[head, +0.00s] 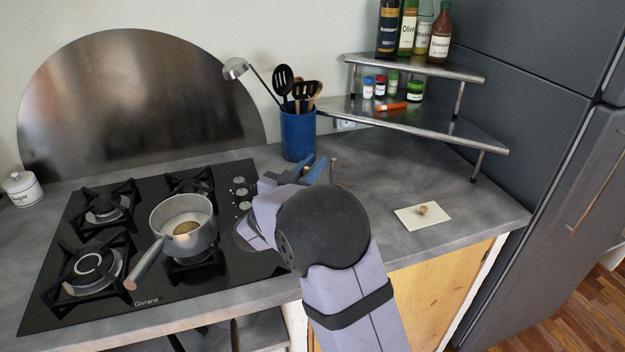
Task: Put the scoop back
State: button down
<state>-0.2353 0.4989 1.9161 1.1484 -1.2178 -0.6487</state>
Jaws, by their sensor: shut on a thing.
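My gripper (306,172) is past the hob's right edge, in front of the blue utensil crock (298,137). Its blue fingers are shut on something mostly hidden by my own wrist. A short brownish upright piece (333,170) shows just right of the fingertips. It may be the scoop's handle, but I cannot tell for certain. No scoop bowl is clearly visible. The crock holds a steel ladle (236,69), black slotted tools (284,78) and wooden-coloured ones, standing upright or leaning.
A saucepan (184,225) stands on the black hob (70,300), its handle toward the front. A white card (408,222) with a small cork-like piece (422,210) lies at right. A two-tier corner shelf (425,123) holds bottles and jars. A sugar jar (22,190) is far left.

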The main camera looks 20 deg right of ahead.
jog(key=shift+f, duration=2.1)
jog(key=c, duration=2.1)
grip_release()
jog(key=shift+o, duration=0.5)
jog(key=b+v, duration=0.2)
jog(key=v, duration=1)
jog(key=shift+r, duration=0.2)
